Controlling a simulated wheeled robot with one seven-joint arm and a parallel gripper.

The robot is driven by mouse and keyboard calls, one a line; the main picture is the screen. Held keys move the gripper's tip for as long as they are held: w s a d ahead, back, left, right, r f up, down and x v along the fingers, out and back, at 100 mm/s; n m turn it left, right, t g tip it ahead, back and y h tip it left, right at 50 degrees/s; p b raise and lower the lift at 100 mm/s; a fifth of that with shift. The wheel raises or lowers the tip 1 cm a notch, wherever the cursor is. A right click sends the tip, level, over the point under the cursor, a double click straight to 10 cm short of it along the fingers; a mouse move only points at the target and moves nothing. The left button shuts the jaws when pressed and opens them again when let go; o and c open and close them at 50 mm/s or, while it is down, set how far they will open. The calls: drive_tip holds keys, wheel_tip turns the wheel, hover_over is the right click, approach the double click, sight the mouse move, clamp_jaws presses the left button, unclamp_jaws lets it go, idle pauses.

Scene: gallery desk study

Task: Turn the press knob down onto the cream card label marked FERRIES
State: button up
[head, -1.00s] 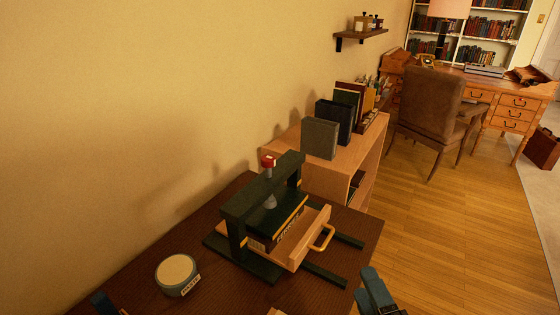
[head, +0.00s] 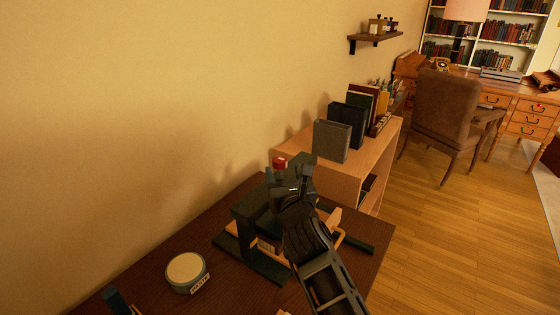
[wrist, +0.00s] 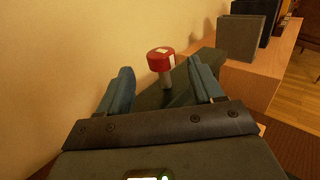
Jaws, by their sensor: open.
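The press knob (head: 280,163) is red with a pale patch and stands on a grey screw above the dark green press frame (head: 240,212). In the wrist view the knob (wrist: 161,60) is upright, ahead of and between the fingers. My gripper (wrist: 160,82) is open, and neither finger visibly touches the knob. In the head view my gripper (head: 289,180) is over the top of the press, beside the knob. My arm hides most of the press and the tray in it. The cream card label marked FERRIES cannot be made out now.
The wall is close on the left.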

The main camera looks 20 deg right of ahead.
sight(281, 165)
drive_tip(key=w, duration=0.4)
drive_tip(key=w+d, duration=0.1)
drive_tip(key=w, duration=0.1)
drive_tip(key=shift+w, duration=0.2)
drive_tip(key=shift+c, duration=0.2)
drive_tip(key=c, duration=0.9)
